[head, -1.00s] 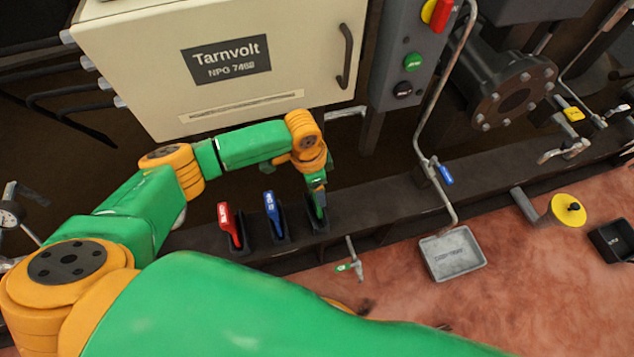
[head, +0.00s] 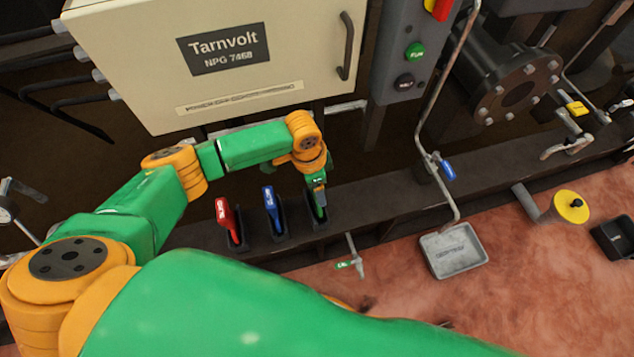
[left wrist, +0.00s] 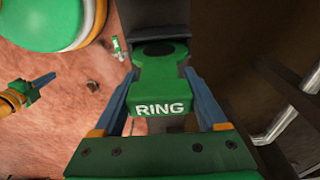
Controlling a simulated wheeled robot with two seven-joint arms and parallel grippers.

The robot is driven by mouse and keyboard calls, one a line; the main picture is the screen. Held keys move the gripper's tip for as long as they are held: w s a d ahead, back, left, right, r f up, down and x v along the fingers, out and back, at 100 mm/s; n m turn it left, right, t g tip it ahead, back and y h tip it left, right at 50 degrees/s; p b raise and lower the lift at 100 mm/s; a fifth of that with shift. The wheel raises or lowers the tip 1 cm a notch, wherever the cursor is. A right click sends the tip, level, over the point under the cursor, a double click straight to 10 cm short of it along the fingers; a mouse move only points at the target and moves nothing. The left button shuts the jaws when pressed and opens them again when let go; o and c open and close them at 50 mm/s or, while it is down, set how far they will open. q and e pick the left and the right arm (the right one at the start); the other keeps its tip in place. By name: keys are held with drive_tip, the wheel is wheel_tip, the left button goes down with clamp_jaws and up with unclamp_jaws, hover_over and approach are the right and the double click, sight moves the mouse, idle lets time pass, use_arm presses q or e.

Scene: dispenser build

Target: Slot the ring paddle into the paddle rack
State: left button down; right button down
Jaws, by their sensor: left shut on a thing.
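The green ring paddle (left wrist: 160,80), marked RING, is between the fingers of my left gripper (left wrist: 168,100), which is shut on it. In the head view my left gripper (head: 318,184) is over the right-hand black pocket of the paddle rack (head: 318,224). The paddle's green (head: 320,211) shows at that pocket; its lower end is hidden, so I cannot tell how deep it sits. A red paddle (head: 227,217) and a blue paddle (head: 271,208) stand in the other two pockets. My right gripper (left wrist: 30,95) shows small at the left of the wrist view; its opening is unclear.
A cream Tarnvolt cabinet (head: 290,70) stands behind the rack. A small green-tagged tap (head: 354,262) sticks out in front of the dark beam. A grey tray (head: 453,262) and a yellow-capped pipe (head: 571,207) are to the right.

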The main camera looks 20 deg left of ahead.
use_arm(q)
drive_tip(key=shift+f, duration=0.35)
use_arm(e)
drive_tip(key=shift+f, duration=0.2)
drive_tip(key=shift+a, duration=0.2)
use_arm(q)
drive_tip(key=shift+f, duration=0.15)
use_arm(e)
drive_tip(key=shift+a+f, duration=0.1)
drive_tip(key=shift+a, duration=0.2)
